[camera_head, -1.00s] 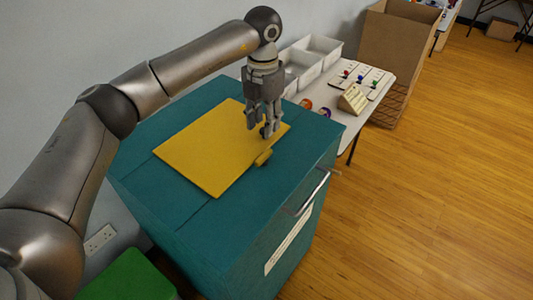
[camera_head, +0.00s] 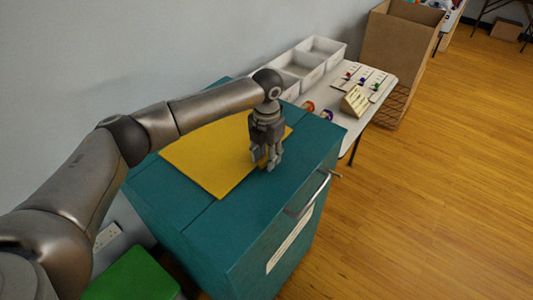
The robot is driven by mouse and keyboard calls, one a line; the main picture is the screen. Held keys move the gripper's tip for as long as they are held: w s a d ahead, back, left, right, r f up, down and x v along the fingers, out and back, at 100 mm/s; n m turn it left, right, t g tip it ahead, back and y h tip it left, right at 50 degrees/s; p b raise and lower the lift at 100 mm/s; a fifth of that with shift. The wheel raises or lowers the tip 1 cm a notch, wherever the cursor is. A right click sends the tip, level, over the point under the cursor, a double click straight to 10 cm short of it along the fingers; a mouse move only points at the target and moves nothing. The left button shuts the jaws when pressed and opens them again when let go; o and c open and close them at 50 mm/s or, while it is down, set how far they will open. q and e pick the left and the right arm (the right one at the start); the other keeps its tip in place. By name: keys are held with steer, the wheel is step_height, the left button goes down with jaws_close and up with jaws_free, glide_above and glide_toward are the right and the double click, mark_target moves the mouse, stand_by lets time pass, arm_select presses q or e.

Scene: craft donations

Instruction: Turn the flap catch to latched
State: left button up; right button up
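A yellow flap (camera_head: 213,160) lies flat on top of a teal cabinet (camera_head: 163,195). The flap catch is at the flap's front right edge, mostly hidden behind my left gripper (camera_head: 265,166). Only a little yellow shows between and beside the fingers, so I cannot tell which way the catch is turned. My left gripper points down with its fingertips at the catch. The frame does not show whether the fingers are closed on it. My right gripper is out of view.
A metal handle (camera_head: 312,193) sticks out from the cabinet's front. Behind is a white table with white bins (camera_head: 303,67) and small craft items. A cardboard box (camera_head: 398,48) stands beyond. A green object (camera_head: 132,277) is at lower left. Floor at right is clear.

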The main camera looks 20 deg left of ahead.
arm_select(q)
jaws_close()
